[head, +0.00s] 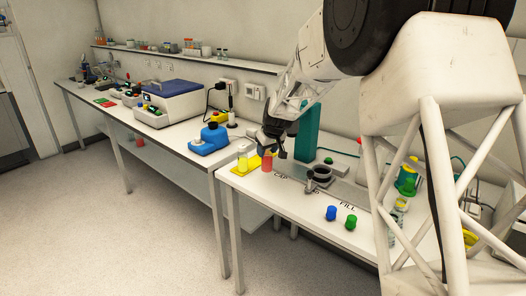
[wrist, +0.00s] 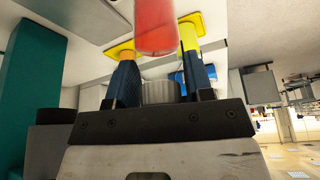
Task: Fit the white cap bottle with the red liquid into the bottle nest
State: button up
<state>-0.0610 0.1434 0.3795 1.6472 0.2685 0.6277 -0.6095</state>
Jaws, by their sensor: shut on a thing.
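My gripper (head: 273,146) points down over the near bench. It is shut on the bottle with the red liquid (head: 267,162), whose red body also shows in the wrist view (wrist: 156,25). A pale ribbed cap (wrist: 160,92) sits between the dark fingers near the palm in the wrist view. In the head view the gripper covers the cap, and I cannot tell whether the bottle's base touches the bench. A dark round holder (head: 319,178), which looks like the bottle nest, stands to the right of the bottle, apart from it.
A yellow bottle (head: 243,162) stands on a yellow base left of the red one. A tall teal block (head: 307,132) rises behind the holder. A blue cap (head: 331,212) and a green cap (head: 351,221) lie at the front right. A blue device (head: 210,139) is farther left.

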jog(key=s+d+r+m, duration=0.1)
jog(key=d+r+m, duration=0.1)
jog(key=d, duration=0.8)
jog(key=s+d+r+m+h, duration=0.1)
jog(key=d+r+m, duration=0.1)
jog(key=d, duration=0.9)
jog(key=shift+s+d+r+m+t+h, duration=0.25)
jog(key=shift+m+t+h, duration=0.05)
jog(key=shift+m+t, duration=0.1)
jog(key=shift+f, duration=0.2)
jog(key=shift+f, duration=2.1)
jog(key=shift+f, duration=1.65)
jog(key=o, duration=1)
jog(key=shift+r, duration=0.15)
jog(key=shift+v, duration=3.8)
